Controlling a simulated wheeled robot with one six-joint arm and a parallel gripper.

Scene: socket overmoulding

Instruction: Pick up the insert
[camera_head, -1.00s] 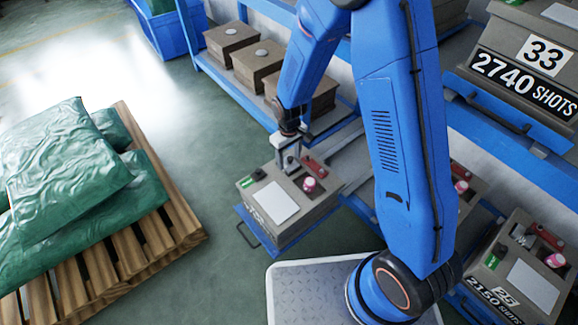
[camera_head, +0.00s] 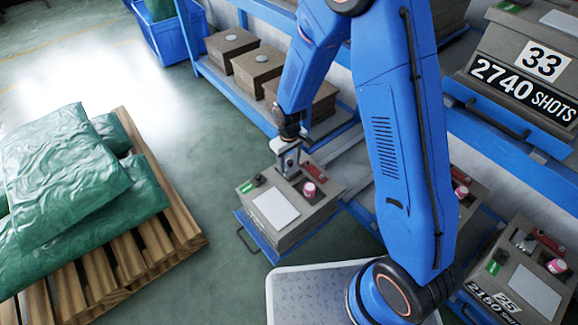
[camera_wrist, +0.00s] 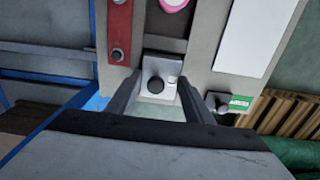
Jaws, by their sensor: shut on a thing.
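My gripper (camera_head: 288,166) is down at the top of a grey-brown mould box (camera_head: 323,203) on the floor side of the rack. In the head view the insert is mostly hidden by my fingers.
Other boxes sit on the blue rack (camera_head: 225,84). A wooden pallet (camera_head: 182,218) with green bags stands left, with clear floor between.

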